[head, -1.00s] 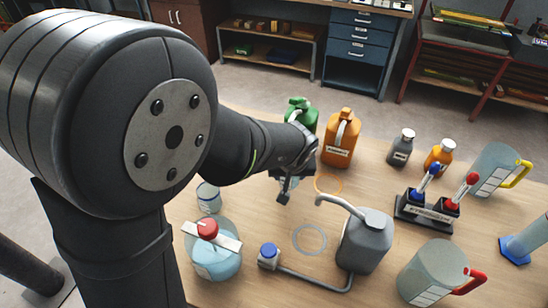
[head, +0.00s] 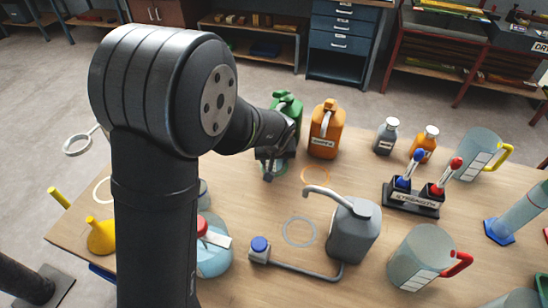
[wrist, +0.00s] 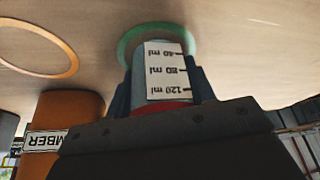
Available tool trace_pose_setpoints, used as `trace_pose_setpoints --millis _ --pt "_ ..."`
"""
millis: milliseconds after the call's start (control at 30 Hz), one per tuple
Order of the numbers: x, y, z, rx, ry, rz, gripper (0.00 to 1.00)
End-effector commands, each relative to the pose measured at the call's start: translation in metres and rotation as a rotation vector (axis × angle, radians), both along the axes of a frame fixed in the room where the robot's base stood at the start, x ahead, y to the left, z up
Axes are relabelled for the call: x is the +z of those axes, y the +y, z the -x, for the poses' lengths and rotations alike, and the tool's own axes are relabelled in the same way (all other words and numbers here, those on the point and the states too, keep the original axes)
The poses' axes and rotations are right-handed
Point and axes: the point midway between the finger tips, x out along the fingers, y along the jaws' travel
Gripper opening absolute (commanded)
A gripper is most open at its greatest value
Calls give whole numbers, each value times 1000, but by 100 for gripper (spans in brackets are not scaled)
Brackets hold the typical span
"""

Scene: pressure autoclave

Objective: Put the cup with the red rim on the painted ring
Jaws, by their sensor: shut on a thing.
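My gripper (wrist: 160,96) is shut on a clear cup (wrist: 166,72) with a graduated white label and a red rim. In the wrist view the picture is upside down, with the red rim near the gripper and the base toward the table. The base lies within or just above a green painted ring (wrist: 126,44); I cannot tell whether it touches the table. In the head view my gripper (head: 270,163) is in front of the green can, and the cup is mostly hidden. An orange painted ring (head: 316,174) lies to the right, and a pale grey ring (head: 299,231) nearer.
Close by stand a green can (head: 287,104) and an orange jug (head: 326,130). A grey can (head: 353,232) with a spout stands nearer, and a flask with a red cap (head: 213,250) is partly behind my arm. Bare tabletop lies around the orange ring.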

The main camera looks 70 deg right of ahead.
Motion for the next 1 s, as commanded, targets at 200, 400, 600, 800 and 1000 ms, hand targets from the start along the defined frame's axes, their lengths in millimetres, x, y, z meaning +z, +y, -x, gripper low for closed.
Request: trace_pose_setpoints --millis 200,400,600,800,1000 --pt "-2 0 0 1 0 0 28" --pt "-2 0 0 1 0 1 71" --pt "-2 0 0 1 0 1 71" --pt "10 3 1 1 1 4 71" --pt "13 39 16 -2 -1 0 71"
